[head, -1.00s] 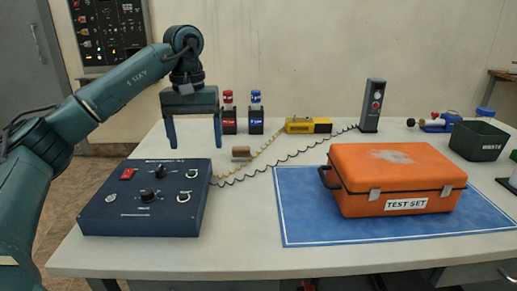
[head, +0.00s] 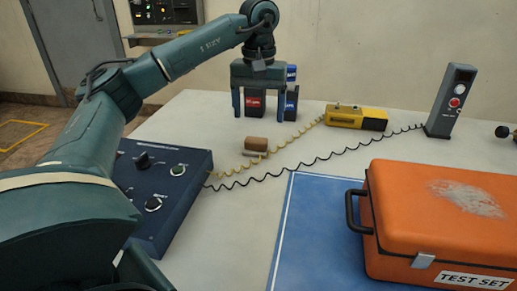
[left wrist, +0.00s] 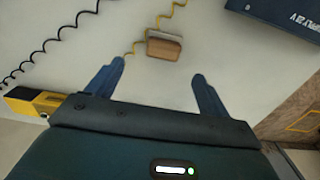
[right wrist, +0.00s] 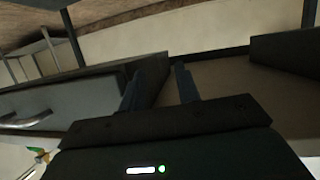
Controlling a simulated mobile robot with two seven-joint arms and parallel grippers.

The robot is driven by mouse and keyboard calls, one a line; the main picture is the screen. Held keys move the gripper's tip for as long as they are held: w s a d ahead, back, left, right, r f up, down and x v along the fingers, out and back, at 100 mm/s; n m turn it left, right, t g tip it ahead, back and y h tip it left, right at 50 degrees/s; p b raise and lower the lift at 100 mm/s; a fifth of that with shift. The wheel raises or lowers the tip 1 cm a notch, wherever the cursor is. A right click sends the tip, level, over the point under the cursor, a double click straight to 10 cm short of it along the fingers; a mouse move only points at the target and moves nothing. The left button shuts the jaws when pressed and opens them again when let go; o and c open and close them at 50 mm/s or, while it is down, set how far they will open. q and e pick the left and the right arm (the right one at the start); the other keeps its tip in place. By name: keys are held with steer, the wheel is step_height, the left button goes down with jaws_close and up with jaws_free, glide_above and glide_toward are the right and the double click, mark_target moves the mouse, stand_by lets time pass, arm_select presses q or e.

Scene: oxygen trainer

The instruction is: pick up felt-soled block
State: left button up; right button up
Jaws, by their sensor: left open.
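The felt-soled block (head: 256,145) is a small brown block with a pale grey layer along its lower edge. It lies on the table, right of the blue control box. It also shows in the left wrist view (left wrist: 165,45), just beyond the fingertips and between their lines. My left gripper (head: 265,116) is open and empty, fingers pointing down. In the head view it appears above the block, in front of the bottles, apart from the block. My right gripper (right wrist: 158,85) shows only in its wrist view, fingers apart with nothing between them.
A blue control box (head: 165,185) stands left of the block. Yellow and black coiled cords run close by, to a yellow device (head: 356,117) and an upright grey unit (head: 451,101). An orange case (head: 400,215) sits on a blue mat (head: 310,235). Red and blue bottles (head: 292,100) stand behind my left gripper.

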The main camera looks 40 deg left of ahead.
mark_target(257, 137)
arm_select(q)
step_height(257, 137, down, 4)
steer(key=shift+r+b, duration=0.15)
steer(key=shift+b, duration=0.2)
steer(key=f, duration=0.1)
steer(key=f+b, duration=0.1)
steer(key=f, duration=0.1)
steer(key=shift+s+a+f, duration=0.1)
steer(key=shift+a+f, duration=0.1)
steer(key=shift+f, duration=0.55)
arm_select(e)
steer(key=shift+w+a+f+n+t, duration=0.3)
steer(key=shift+w+f+n+t, duration=0.1)
steer(key=shift+w+f+t, duration=0.15)
arm_select(q)
steer(key=shift+c, duration=0.6)
steer(key=c, duration=1)
steer(key=shift+o, duration=0.2)
steer(key=shift+r, duration=0.1)
